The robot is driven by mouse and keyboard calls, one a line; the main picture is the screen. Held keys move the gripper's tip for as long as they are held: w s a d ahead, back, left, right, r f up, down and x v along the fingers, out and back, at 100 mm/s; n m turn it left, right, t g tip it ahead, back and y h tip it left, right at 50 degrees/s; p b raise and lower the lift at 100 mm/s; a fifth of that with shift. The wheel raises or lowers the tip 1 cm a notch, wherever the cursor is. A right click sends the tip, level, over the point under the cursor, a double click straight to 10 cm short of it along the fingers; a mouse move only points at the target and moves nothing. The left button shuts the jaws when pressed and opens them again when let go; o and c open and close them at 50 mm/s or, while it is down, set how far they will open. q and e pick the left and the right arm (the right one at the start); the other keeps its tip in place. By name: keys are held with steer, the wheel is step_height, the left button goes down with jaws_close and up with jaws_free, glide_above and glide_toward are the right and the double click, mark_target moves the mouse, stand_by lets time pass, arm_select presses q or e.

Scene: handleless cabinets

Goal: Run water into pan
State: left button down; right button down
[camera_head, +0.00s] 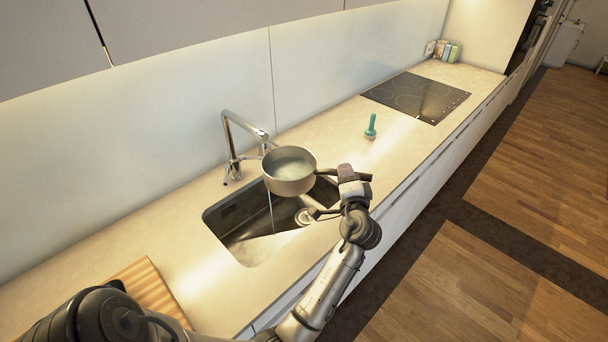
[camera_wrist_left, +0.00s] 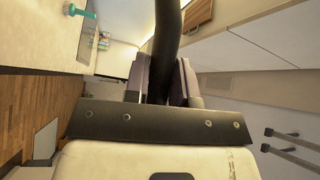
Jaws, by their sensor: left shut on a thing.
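A metal pan (camera_head: 290,172) is held above the sink (camera_head: 240,222), close to the tap (camera_head: 235,140) and roughly level. Pale, water-like content shows inside it. A thin water stream (camera_head: 271,212) runs below the pan's left side into the sink; whether it spills from the pan or passes beside it I cannot tell. My left gripper (camera_head: 350,186) is shut on the pan's dark handle, right of the pan. In the left wrist view the dark handle (camera_wrist_left: 167,40) runs between the fingers of the gripper (camera_wrist_left: 163,82). My right gripper is not in view.
A teal upright object (camera_head: 371,127) stands on the counter (camera_head: 330,123) right of the pan. A black cooktop (camera_head: 416,97) lies beyond it. A wooden board (camera_head: 152,290) lies at lower left. The wall (camera_head: 130,140) is close behind the tap.

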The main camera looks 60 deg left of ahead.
mark_target(364, 177)
arm_select(q)
steer(key=shift+d+r, duration=0.1)
steer(key=shift+r, duration=0.05)
steer(key=shift+w+d+r, duration=0.25)
steer(key=shift+d+r, duration=0.05)
steer(key=shift+d, duration=0.45)
steer(key=shift+w+d+r, duration=0.25)
steer(key=shift+d+r, duration=0.1)
steer(key=shift+d, duration=0.45)
steer(key=shift+w+d+r, duration=0.25)
steer(key=shift+d+r, duration=0.05)
steer(key=shift+d, duration=0.45)
steer(key=shift+w, duration=0.1)
